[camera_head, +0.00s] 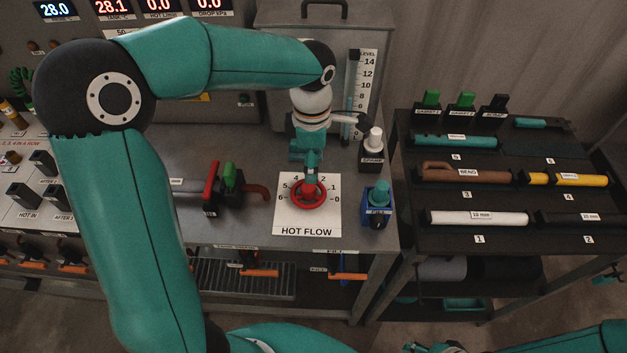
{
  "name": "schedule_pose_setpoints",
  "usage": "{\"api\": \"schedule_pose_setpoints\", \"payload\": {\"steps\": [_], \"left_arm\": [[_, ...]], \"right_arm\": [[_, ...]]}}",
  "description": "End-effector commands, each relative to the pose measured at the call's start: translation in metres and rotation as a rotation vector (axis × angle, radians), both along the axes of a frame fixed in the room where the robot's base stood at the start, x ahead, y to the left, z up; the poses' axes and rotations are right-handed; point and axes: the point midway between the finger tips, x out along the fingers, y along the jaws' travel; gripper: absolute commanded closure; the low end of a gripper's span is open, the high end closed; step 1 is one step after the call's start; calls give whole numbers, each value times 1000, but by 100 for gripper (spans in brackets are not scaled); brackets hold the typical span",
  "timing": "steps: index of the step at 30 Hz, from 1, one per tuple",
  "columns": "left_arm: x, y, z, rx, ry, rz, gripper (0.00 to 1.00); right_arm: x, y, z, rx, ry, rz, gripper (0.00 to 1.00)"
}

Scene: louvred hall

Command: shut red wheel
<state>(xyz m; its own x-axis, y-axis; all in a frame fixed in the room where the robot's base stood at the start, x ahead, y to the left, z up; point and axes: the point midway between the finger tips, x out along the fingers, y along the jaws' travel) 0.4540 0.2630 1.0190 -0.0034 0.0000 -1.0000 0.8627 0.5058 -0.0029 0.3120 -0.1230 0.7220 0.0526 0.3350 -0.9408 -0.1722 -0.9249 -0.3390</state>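The red wheel (322,198) lies flat on a white dial card marked HOT FLOW (309,217), near the front of the grey bench. Numbers run along an arc behind and beside the wheel. My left gripper (312,182) points down over the wheel, its narrow teal fingers reaching the far side and middle of it. The fingers overlap the wheel in this view, and I cannot tell whether they grip it. My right gripper (428,348) shows only in part at the bottom edge; its fingers are not clear.
A white-capped block (372,150) and a blue block with a teal knob (377,208) stand right of the card. A red-handled valve (211,184) is to its left. A grey tank with a level gauge stands behind. A dark rack (490,235) holds tubes at right.

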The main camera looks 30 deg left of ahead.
Motion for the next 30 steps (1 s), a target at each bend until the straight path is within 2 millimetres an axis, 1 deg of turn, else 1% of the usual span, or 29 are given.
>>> {"api": "schedule_pose_setpoints", "payload": {"steps": [5,12,19,20,22,30], "left_arm": [[-4,6,-19,1,1,16,40],[-5,8,-53,0,1,19,40],[-6,8,-83,0,2,21,40],[-5,8,-79,0,0,22,40],[-5,8,-77,0,0,22,40],[-6,8,-90,0,1,21,40]], "right_arm": [[-1,0,-15,0,1,0,57],[0,0,-39,0,1,0,57],[-1,0,-58,0,1,0,57],[-1,0,-54,0,1,0,57],[0,0,-53,0,1,0,57],[0,0,-66,0,0,0,57]]}}
